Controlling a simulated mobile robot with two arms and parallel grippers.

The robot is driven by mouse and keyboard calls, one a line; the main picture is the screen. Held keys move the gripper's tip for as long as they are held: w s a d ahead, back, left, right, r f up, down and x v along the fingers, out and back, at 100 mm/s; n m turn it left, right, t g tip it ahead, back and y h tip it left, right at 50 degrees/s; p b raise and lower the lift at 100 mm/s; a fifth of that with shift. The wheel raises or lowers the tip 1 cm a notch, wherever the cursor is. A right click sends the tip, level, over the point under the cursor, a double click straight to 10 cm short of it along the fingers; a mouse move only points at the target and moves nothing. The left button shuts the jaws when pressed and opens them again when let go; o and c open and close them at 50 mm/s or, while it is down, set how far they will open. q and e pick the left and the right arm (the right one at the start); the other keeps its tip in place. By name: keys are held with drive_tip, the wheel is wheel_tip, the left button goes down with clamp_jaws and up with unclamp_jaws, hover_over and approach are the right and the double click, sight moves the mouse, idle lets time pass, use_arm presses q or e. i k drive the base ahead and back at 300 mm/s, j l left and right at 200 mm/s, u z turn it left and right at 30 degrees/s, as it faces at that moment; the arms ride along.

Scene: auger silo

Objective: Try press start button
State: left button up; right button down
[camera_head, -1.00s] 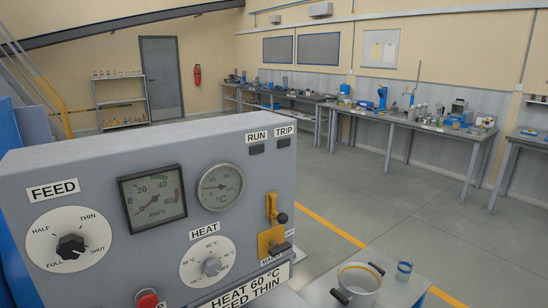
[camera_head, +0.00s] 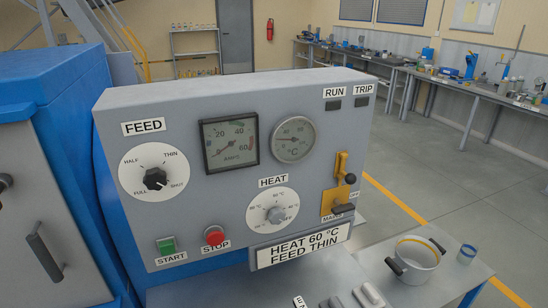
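The green start button (camera_head: 166,244) sits at the lower left of the grey control panel (camera_head: 185,205), above a label reading START. The red stop button (camera_head: 214,235) is to its right. The black feed knob (camera_head: 155,179) and the heat knob (camera_head: 276,214) are above the buttons. The mains switch (camera_head: 341,187) has a yellow plate and a dark lever at the panel's right. The RUN lamp (camera_head: 333,106) and TRIP lamp (camera_head: 362,102) look dark. Neither of my grippers shows in this view.
A blue and grey cabinet (camera_head: 50,200) stands left of the panel. A grey surface (camera_head: 350,280) below holds small objects at its front. A pot (camera_head: 415,259) with dark handles and a blue-rimmed cup (camera_head: 466,253) stand at the right. Open floor and workbenches lie behind.

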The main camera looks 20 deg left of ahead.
sight(167, 248)
drive_tip(key=k+u, duration=0.1)
drive_tip(key=u, duration=1.1)
